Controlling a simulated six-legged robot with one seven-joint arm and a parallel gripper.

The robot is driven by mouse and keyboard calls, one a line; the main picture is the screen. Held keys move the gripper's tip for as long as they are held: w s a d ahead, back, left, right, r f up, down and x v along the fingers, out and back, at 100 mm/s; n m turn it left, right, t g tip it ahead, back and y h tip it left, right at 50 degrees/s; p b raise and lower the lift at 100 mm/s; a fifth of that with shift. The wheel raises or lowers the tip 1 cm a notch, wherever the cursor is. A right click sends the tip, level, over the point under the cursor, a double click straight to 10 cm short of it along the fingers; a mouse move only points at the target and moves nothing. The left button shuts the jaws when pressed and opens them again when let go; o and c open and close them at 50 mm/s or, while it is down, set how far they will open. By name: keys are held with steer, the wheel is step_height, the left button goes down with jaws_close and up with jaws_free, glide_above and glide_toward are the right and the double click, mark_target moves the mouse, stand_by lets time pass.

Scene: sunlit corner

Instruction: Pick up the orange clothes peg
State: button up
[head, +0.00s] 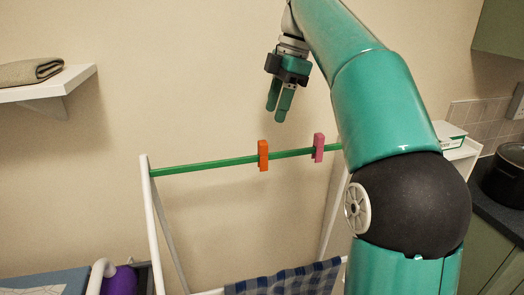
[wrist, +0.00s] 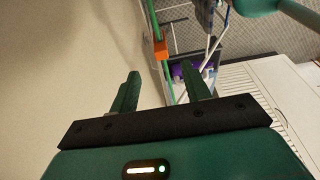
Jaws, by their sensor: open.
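The orange clothes peg (head: 263,155) is clipped upright on a green bar (head: 205,166) in the head view. In the wrist view the orange peg (wrist: 161,49) shows on the green bar (wrist: 154,22), beyond the fingertips. A pink peg (head: 318,147) sits on the same bar to the right. My gripper (head: 279,108) hangs above the bar, apart from the orange peg, with its fingers pointing down. In the wrist view my gripper (wrist: 161,72) has its two fingers spread with nothing between them.
The bar spans a white drying rack (head: 150,205) with a blue checked cloth (head: 285,280) hanging low. A white shelf (head: 45,86) with a folded towel (head: 30,71) is on the left wall. A dark pot (head: 505,175) stands on the counter at right. The space around my gripper is clear.

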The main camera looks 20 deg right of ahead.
mark_target(261, 154)
steer(key=x, duration=0.7)
steer(key=shift+s+f, duration=0.15)
steer(key=shift+f, duration=0.1)
steer(key=shift+x, duration=2.7)
steer(key=shift+a, duration=0.15)
jaws_close()
steer(key=shift+r, duration=0.1)
